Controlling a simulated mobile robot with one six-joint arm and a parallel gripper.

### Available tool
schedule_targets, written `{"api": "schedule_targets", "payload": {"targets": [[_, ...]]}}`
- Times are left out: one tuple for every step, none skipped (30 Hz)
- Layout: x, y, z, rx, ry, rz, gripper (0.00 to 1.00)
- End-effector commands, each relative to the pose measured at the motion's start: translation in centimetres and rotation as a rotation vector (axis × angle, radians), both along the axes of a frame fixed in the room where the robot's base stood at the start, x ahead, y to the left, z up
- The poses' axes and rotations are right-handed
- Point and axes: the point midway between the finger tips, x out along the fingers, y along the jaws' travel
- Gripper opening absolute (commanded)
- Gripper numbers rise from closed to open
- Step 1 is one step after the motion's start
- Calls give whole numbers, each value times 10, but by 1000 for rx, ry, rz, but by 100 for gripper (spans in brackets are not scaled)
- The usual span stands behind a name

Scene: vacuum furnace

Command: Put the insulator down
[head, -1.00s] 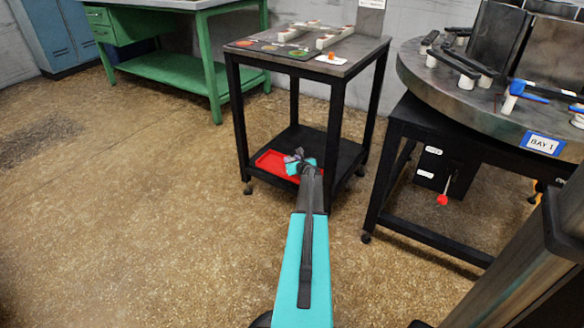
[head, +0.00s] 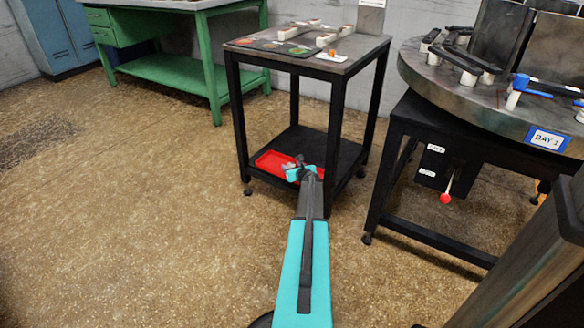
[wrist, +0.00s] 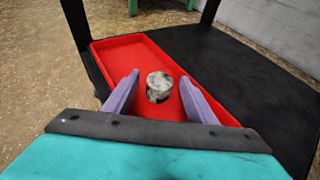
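A whitish, dark-stained cylindrical insulator (wrist: 160,87) stands upright in the red tray (wrist: 105,50), which lies on the cart's lower shelf. My gripper (wrist: 160,97) has its two purple fingers spread on either side of the insulator. A gap shows between each finger and the insulator. In the head view, my arm reaches down to the red tray (head: 268,157) under the cart top, with my gripper (head: 299,162) at the tray's right part. The insulator cannot be made out clearly there.
The cart (head: 338,68) has black legs around its lower shelf (head: 345,150), close to my arm. White pieces (head: 288,33) and a dark mat with coloured spots stand on its top. A round metal table (head: 470,95) is at right. Open floor lies at left.

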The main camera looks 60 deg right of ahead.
Motion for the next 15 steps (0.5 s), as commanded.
{"api": "schedule_targets", "payload": {"targets": [[0, 0, 0, 0, 0, 0, 51], [0, 0, 0, 0, 0, 0, 51], [0, 0, 0, 0, 0, 0, 51], [0, 0, 0, 0, 0, 0, 51], [0, 0, 0, 0, 0, 0, 51], [0, 0, 0, 0, 0, 0, 51], [0, 0, 0, 0, 0, 0, 51], [0, 0, 1, 0, 0, 0, 51], [0, 0, 1, 0, 0, 0, 51], [0, 0, 2, 0, 0, 0, 51], [0, 0, 3, 0, 0, 0, 51], [0, 0, 5, 0, 0, 0, 51], [-1, 1, 4, 1, -1, 0, 51], [-3, 2, 5, 1, -1, 0, 51], [-4, 4, 6, 1, -1, 0, 51]]}}
